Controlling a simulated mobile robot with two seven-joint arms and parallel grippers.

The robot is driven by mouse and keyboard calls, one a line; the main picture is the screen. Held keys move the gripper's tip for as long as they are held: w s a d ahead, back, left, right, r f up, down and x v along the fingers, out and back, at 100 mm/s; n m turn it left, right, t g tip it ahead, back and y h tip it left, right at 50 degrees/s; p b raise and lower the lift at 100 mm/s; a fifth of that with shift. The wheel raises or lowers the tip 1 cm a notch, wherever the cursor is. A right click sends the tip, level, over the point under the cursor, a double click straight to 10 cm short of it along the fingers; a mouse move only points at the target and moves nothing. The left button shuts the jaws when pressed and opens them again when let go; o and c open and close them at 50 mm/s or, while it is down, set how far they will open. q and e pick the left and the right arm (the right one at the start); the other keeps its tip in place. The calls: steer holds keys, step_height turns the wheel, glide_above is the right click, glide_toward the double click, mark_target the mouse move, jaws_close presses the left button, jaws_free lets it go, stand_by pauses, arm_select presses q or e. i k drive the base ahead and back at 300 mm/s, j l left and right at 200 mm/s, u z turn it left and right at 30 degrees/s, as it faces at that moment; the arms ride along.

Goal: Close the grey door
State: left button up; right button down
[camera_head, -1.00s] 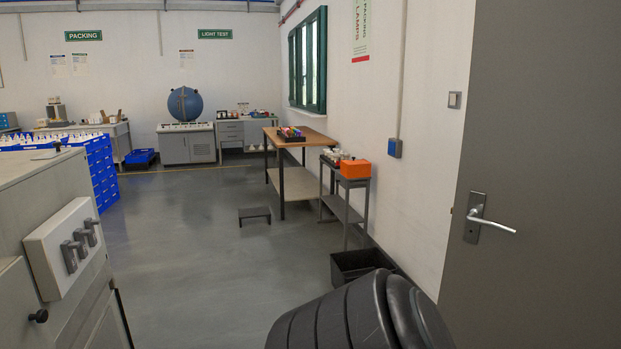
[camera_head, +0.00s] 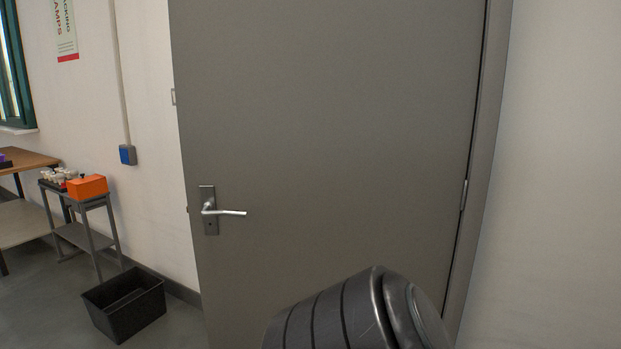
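The grey door (camera_head: 330,130) fills the middle of the head view. Its hinge side is at the right, along the grey frame (camera_head: 486,150). Its free edge is at the left and stands out in front of the white wall, so the door looks open. A silver lever handle (camera_head: 225,212) on a dark plate sits near the free edge. A dark ribbed part of my arm shows at the bottom middle, in front of the door's lower part. Neither of my grippers is in view.
A black bin (camera_head: 126,304) stands on the floor left of the door. Behind it is a small grey stand (camera_head: 88,238) with an orange box (camera_head: 87,187). A wooden-topped table (camera_head: 26,161) is at the far left. Bare wall lies right of the frame.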

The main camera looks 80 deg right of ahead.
mark_target(340, 131)
steer(key=z, duration=2.65)
